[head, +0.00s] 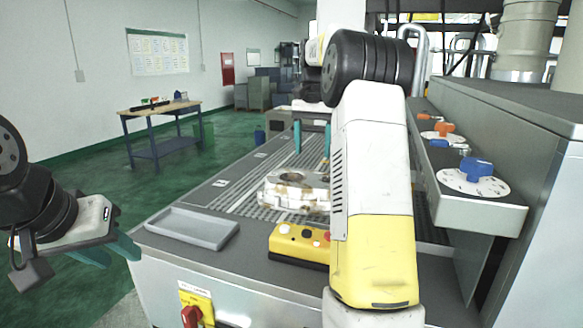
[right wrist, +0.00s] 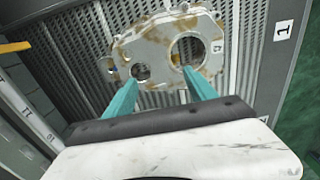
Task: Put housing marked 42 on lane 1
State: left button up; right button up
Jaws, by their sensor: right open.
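A pale cast housing with brown stains (head: 293,190) lies on the ribbed roller surface of the bench. It also shows in the right wrist view (right wrist: 155,50), with a large round hole and a smaller one. A small mark on its right end is too small to read surely. My right gripper (head: 312,144) is open, its teal fingers pointing down beyond the housing in the head view. In the right wrist view its fingertips (right wrist: 160,80) overlap the housing's near edge, nothing clearly gripped. A label reading 1 (right wrist: 283,30) is on the bench edge. My left gripper (head: 110,252) is open and empty, left of the bench.
A grey empty tray (head: 187,228) lies at the bench's near left corner. A yellow button box (head: 300,243) stands at the near edge. A grey panel with blue and orange knobs (head: 470,185) borders the right. My right arm hides part of the bench.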

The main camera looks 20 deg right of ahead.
jog(key=s+a+r+n+t+y, duration=0.1)
jog(key=s+a+r+n+t, duration=0.1)
jog(key=s+a, duration=0.45)
jog(key=s+a+r+n+t, duration=0.1)
jog(key=s+a+n+t, duration=0.15)
jog(key=s, duration=0.75)
jog(key=s+a+f+n+t, duration=0.1)
jog(key=s+a+f, duration=0.2)
jog(key=s, duration=0.3)
jog(key=s+a+f+n+y, duration=0.1)
jog(key=s+a+f+n, duration=0.1)
jog(key=s, duration=0.4)
notch_tip(320, 180, down, 2)
jog(key=shift+s+a+f+t, duration=0.25)
jog(key=shift+s+a+t, duration=0.1)
jog(key=shift+a, duration=0.5)
